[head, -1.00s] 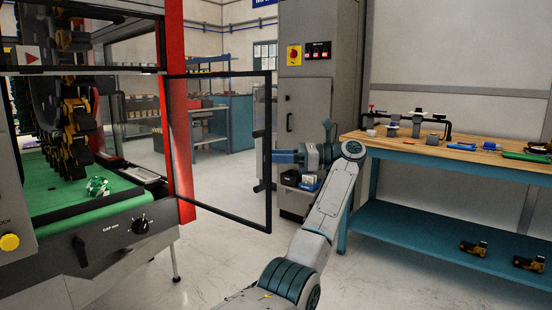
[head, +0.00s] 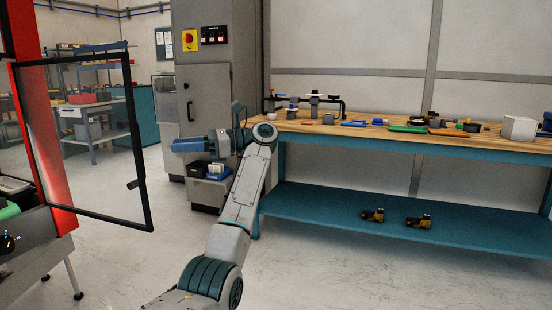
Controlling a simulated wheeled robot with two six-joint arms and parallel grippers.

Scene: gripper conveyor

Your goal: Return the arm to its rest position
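My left arm (head: 252,183) rises from the bottom left of the head view and bends at an elbow near the middle. Its wrist is turned to the left. My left gripper (head: 184,146) points left in front of the grey cabinet, with its blue end seen from the side. The gap between its fingers does not show, so I cannot tell whether it is open or shut. My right gripper is not in view.
A black-framed glass door (head: 92,150) stands open on the left, beside the machine's red post (head: 42,140). A grey cabinet (head: 204,100) stands behind my gripper. A wooden-topped workbench (head: 380,131) with several tools is at right. The floor in front is clear.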

